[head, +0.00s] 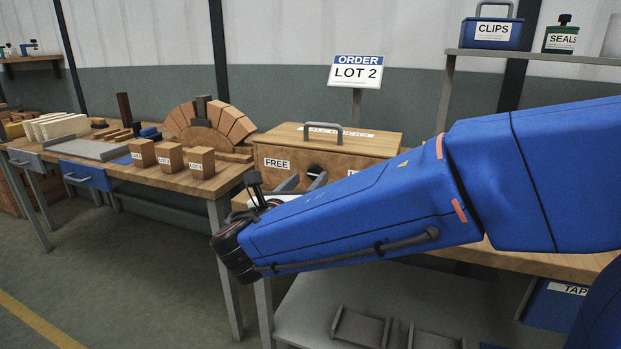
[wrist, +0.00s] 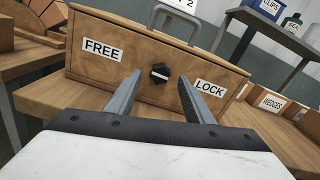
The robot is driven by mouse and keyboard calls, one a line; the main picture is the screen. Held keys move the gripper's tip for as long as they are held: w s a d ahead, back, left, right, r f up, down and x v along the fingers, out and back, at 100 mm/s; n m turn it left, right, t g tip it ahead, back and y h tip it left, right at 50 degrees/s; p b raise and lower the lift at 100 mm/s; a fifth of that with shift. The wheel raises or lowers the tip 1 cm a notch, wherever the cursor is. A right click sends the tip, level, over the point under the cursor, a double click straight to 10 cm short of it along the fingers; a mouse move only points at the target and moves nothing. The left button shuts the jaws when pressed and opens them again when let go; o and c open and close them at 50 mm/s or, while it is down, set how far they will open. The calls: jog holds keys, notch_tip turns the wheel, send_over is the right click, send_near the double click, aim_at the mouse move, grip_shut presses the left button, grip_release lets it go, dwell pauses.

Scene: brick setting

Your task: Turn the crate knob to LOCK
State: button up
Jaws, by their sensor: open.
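The wooden crate (head: 345,150) stands on the bench with a grey handle on its lid. Its front shows a FREE label (wrist: 103,48) on the left and a LOCK label (wrist: 211,87) on the right. The black knob (wrist: 160,73) sits between the labels, with a pale mark on its face; which label the mark points to I cannot tell. In the head view the knob (head: 315,170) is partly hidden. My gripper (wrist: 159,82) is open in front of the crate, its two fingers spread to either side of the knob in the picture, apparently short of it.
Three labelled blocks (head: 171,158) and a brick arch (head: 212,122) stand on the left bench (head: 225,181). An ORDER LOT 2 sign (head: 356,72) rises behind the crate. A shelf (head: 540,57) with a CLIPS box is at upper right. In the wrist view a WEDGES box (wrist: 271,102) stands right of the crate.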

aim_at(315, 173)
jog(key=shift+x, duration=1.35)
jog(key=c, duration=1.1)
jog(key=shift+o, duration=0.2)
